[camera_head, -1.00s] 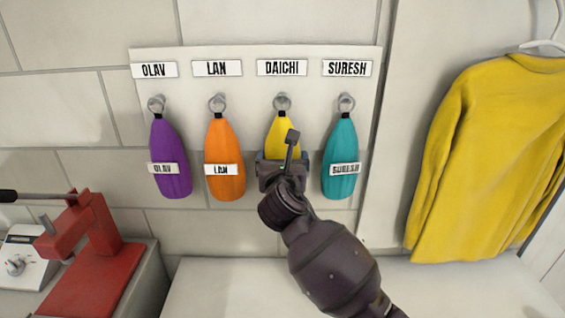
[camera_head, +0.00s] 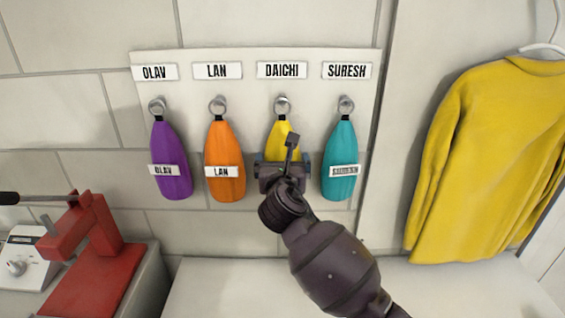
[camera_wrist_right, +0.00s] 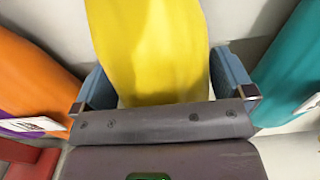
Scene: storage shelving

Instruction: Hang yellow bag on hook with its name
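The yellow bag (camera_head: 282,132) hangs upright below the DAICHI label (camera_head: 282,69), its ring at the hook (camera_head: 282,104) there. Its lower part and any name tag are hidden behind my right gripper (camera_head: 283,160). In the right wrist view the yellow bag (camera_wrist_right: 150,50) stands between the two blue fingers of the right gripper (camera_wrist_right: 165,85). The fingers are spread wide, one at each side of the bag; whether either touches it is hard to tell. My left gripper is not in view.
Purple (camera_head: 171,145), orange (camera_head: 224,140) and teal (camera_head: 339,140) bags hang under OLAV, LAN and SURESH, the orange and teal ones close beside my gripper. A red press (camera_head: 85,240) stands lower left. A yellow sweater (camera_head: 485,160) hangs at the right.

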